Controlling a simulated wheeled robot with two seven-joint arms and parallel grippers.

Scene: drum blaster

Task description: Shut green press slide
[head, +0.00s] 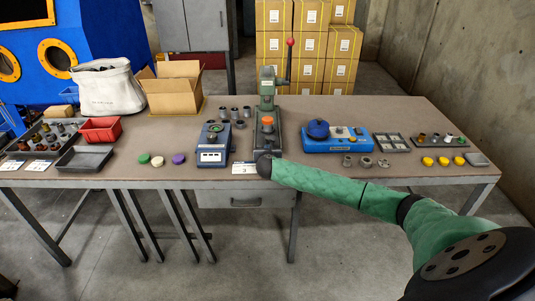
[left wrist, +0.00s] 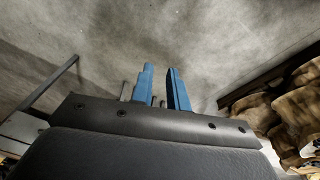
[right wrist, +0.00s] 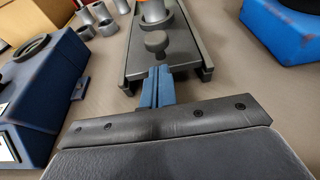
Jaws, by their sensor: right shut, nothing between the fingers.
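The green press (head: 267,95), with a red-knobbed lever, stands at the back middle of the table. Its slide (right wrist: 172,52) is a dark grey plate in a channel, with a round knob (right wrist: 155,40) at its near part. An orange-topped part (head: 267,121) sits on the slide beneath the press head. My right gripper (right wrist: 157,75) is shut and empty, its blue fingertips at the near end of the slide, just in front of the knob. Whether they touch it I cannot tell. My left gripper (left wrist: 162,85) shows only in the left wrist view, fingers apart, empty, over grey floor.
A blue device (head: 213,143) stands close left of the press, with several grey cups (head: 235,113) behind it. A blue device with a round dark-blue top (head: 318,130) stands to the right. Coloured discs (head: 158,161) lie left; the table's front edge is near my right gripper.

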